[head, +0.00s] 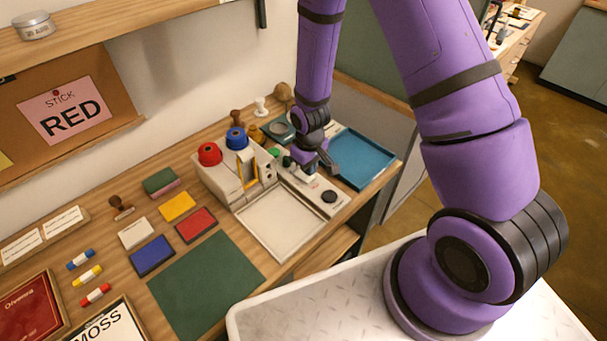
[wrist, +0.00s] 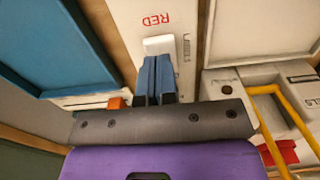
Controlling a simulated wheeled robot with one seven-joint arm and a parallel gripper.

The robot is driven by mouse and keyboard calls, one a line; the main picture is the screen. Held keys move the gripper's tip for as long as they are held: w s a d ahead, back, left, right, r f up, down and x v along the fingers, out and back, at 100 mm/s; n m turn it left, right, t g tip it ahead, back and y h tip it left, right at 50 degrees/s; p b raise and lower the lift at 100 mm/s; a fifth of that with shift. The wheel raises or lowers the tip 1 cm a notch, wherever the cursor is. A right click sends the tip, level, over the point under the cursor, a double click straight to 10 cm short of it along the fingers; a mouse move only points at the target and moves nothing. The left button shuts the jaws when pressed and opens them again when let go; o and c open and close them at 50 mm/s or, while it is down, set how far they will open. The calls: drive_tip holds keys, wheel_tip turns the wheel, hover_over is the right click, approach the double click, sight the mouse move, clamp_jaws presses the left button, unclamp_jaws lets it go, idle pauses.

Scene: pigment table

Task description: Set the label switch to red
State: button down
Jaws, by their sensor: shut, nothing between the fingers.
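The label unit (head: 311,188) is a narrow pale strip on the table, with a round dark knob at its near end. In the wrist view its white face (wrist: 184,78) carries the word LABELS and a red word RED. A small white block (wrist: 160,44), seemingly the switch, sits just below the word RED. My gripper (wrist: 157,62) is shut and empty, its blue-grey fingertips right at that block; I cannot tell whether they touch. In the head view my gripper (head: 318,165) is low over the strip and hides part of it.
A blue tray (head: 362,160) lies right of the strip, and a white tray (head: 280,224) lies in front. A pale machine with red and blue knobs (head: 232,172) and a yellow frame stands close on the left. A pink card reading STICK RED (head: 68,108) hangs on the board.

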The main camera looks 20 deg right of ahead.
drive_tip(key=shift+f, duration=1.35)
idle(0.9)
drive_tip(key=shift+r, duration=3.5)
